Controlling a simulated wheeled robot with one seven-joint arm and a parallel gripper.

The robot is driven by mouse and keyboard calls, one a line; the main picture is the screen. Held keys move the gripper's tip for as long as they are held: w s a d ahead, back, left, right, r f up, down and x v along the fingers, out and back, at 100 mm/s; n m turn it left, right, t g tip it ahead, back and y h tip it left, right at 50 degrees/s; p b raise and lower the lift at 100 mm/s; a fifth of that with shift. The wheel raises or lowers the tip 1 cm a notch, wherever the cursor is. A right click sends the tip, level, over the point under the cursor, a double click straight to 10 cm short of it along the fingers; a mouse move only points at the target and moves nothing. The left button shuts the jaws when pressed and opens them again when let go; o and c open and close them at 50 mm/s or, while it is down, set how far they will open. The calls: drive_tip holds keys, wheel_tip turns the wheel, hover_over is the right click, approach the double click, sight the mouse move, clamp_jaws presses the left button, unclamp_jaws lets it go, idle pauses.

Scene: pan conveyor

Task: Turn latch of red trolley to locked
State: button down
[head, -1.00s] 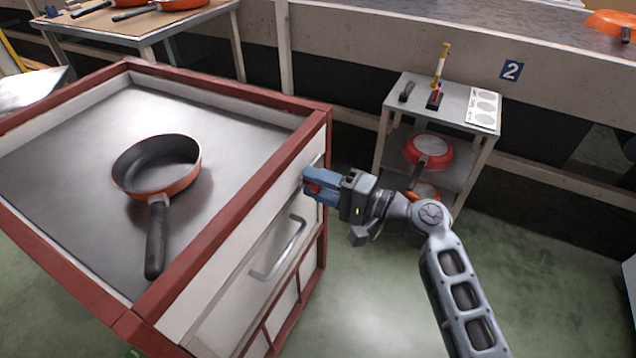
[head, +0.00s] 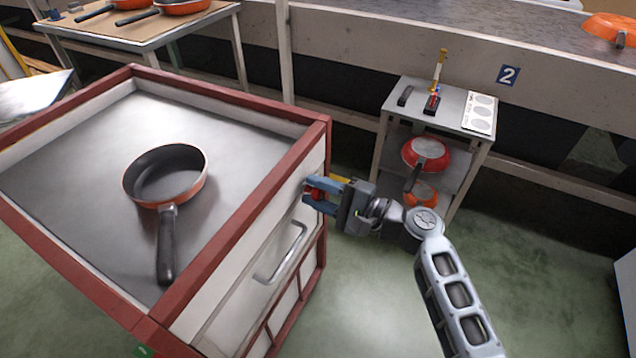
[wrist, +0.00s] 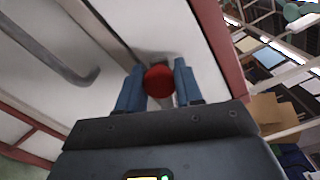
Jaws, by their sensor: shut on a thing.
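The red trolley (head: 222,258) stands at the left in the head view, with a red frame, white side panels and a grey top. Its latch has a round red knob (wrist: 159,81), seen in the wrist view in front of the white panel. In the head view the red of the knob (head: 316,193) shows between my fingers. My gripper (head: 314,194) is at the trolley's side near the far right corner, shut on the latch knob, with one blue finger on each side of it. The latch's exact angle is hard to tell, as my fingers partly hide it.
An orange pan (head: 166,176) rests on the trolley top. A silver handle (head: 281,254) sticks out from the side panel, near my gripper. A small grey shelf cart (head: 452,110) with red and orange pans stands behind my arm. Green floor (head: 372,300) is clear at the front.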

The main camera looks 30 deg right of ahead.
drive_tip(key=m+p, duration=0.3)
drive_tip(key=m, duration=0.1)
drive_tip(key=shift+r, duration=0.15)
drive_tip(key=m+p, duration=0.3)
drive_tip(key=shift+m, duration=0.3)
drive_tip(key=m+p, duration=0.2)
drive_tip(key=m, duration=0.1)
drive_tip(key=shift+f+m+p, duration=0.2)
drive_tip(key=shift+m+p, duration=0.75)
drive_tip(key=shift+m, duration=0.25)
drive_tip(key=c, duration=0.8)
unclamp_jaws()
drive_tip(key=shift+s, duration=0.1)
drive_tip(key=shift+v, duration=3.85)
